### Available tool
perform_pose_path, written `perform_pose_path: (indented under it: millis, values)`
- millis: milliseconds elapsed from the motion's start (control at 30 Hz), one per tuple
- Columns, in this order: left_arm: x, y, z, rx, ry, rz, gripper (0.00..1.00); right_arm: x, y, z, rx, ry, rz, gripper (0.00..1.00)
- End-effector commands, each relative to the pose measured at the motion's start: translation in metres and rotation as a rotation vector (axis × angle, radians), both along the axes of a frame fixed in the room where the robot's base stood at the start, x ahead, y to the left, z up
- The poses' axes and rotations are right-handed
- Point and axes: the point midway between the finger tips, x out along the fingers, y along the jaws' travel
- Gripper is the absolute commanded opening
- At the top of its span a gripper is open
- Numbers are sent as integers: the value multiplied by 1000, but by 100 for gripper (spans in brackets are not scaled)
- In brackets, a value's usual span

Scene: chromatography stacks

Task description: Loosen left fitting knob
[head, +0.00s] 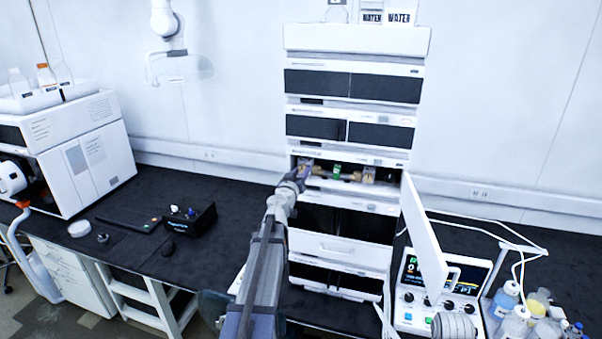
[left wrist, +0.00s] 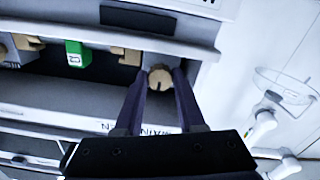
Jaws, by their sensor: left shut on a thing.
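The left fitting knob, a small round tan knob with a dark slot (left wrist: 160,78), sits at one end of the open bay in the instrument stack. My left gripper (left wrist: 162,84) is shut on it, with one dark finger on each side. In the head view my left gripper (head: 298,177) reaches the left end of the open bay and largely hides the knob. A green block (head: 337,171) is in the middle of the bay and shows in the left wrist view (left wrist: 76,53). Another tan fitting (head: 369,174) is at the bay's right end.
A white door (head: 425,235) stands swung open right of the bay. A control unit with a screen (head: 440,285) and several bottles (head: 507,298) stand at lower right.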

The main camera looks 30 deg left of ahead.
Motion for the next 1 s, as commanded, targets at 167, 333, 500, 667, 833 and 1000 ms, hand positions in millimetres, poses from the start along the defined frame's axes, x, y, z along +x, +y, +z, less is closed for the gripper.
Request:
perform_pose_path:
  millis: [167,333,500,667,833,1000]
  values:
    - [0,0,0,0,0,0,9,0,0,0,0,0,0,0]
    - [0,0,0,0,0,0,0,0,0,0,0,0,0,0]
    - [0,0,0,-3,-1,0,0,0,0,0,0,0,0,0]
    - [0,0,0,-33,-8,0,0,0,0,0,0,0,0,0]
    - [0,0,0,-120,-29,0,0,0,0,0,0,0,0,0]
    - [0,0,0,-260,-62,0,0,0,0,0,0,0,0,0]
